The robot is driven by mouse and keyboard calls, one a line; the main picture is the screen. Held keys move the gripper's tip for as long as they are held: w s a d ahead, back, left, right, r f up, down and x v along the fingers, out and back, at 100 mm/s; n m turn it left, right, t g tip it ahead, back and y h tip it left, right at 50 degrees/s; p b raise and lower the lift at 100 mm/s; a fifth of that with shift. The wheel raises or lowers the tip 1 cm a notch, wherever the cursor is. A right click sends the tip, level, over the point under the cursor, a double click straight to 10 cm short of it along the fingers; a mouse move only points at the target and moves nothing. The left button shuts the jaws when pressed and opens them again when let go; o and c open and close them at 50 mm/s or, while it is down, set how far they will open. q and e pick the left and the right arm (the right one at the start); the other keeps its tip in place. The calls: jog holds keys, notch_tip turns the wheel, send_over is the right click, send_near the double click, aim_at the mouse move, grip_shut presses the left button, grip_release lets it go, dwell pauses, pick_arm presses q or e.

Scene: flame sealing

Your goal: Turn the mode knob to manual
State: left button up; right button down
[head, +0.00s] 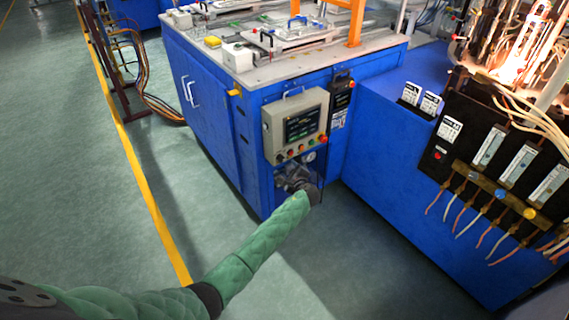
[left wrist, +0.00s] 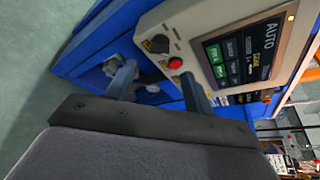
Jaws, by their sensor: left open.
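The control box (head: 296,122) is a beige panel with a dark screen, on the front of the blue machine. In the left wrist view it appears turned sideways, and its screen (left wrist: 242,50) shows the word AUTO. A dark knob (left wrist: 158,44), which I take to be the mode knob, sits at the panel's corner beside a red button (left wrist: 176,63). My left gripper (left wrist: 158,73) is open and empty. Its fingers straddle the knob and button in the picture, apart from the knob. In the head view the left gripper (head: 295,180) is just below the box, partly hidden by my arm.
A flame burns at the upper right. A worktable top (head: 285,55) is above the box. The green floor (head: 120,220) at left is clear.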

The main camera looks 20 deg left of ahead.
aim_at(281, 159)
pick_arm(q)
jog(key=p+x, duration=0.1)
jog(key=x, duration=0.6)
jog(key=shift+w+a, duration=0.25)
pick_arm(e)
notch_tip(281, 159, down, 5)
jog(key=shift+w+r, duration=0.15)
jog(key=shift+r, duration=0.05)
pick_arm(q)
jog(key=shift+f, duration=0.1)
jog(key=c, duration=1)
